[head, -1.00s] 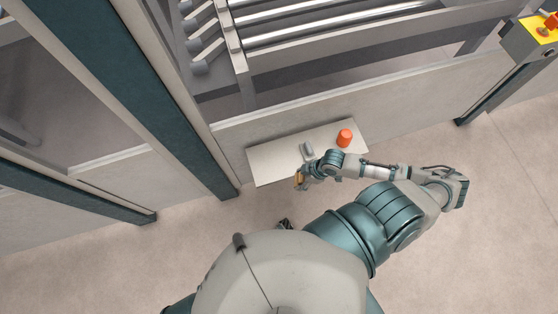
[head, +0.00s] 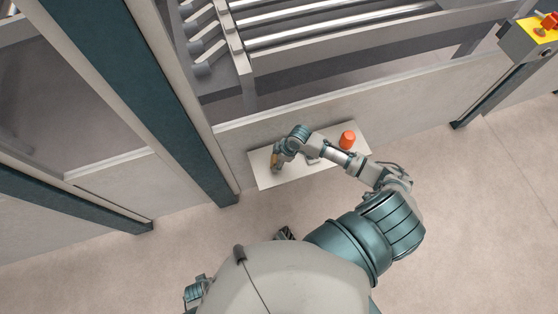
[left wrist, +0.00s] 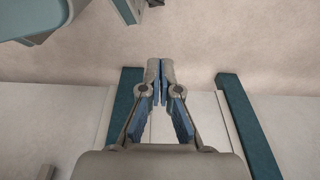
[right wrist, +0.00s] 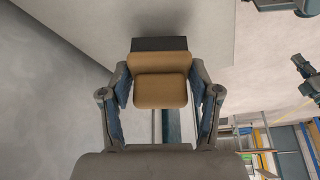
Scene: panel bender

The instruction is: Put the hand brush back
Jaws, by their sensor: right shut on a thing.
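The hand brush (right wrist: 160,90) has a tan body and a dark end, and sits between the fingers of my right gripper (right wrist: 160,97) in the right wrist view. In the head view the brush (head: 275,158) is a small tan piece at the left end of the pale shelf (head: 265,178), with my right gripper (head: 276,163) around it. I cannot tell whether the brush touches the shelf. My left gripper (left wrist: 160,70) has its fingertips together and is empty in the left wrist view.
An orange cylinder (head: 347,139) stands on the shelf's right part. A small grey object (head: 312,161) lies partly hidden under my right forearm. A machine panel (head: 400,105) rises behind the shelf, and a dark teal post (head: 185,140) stands to its left.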

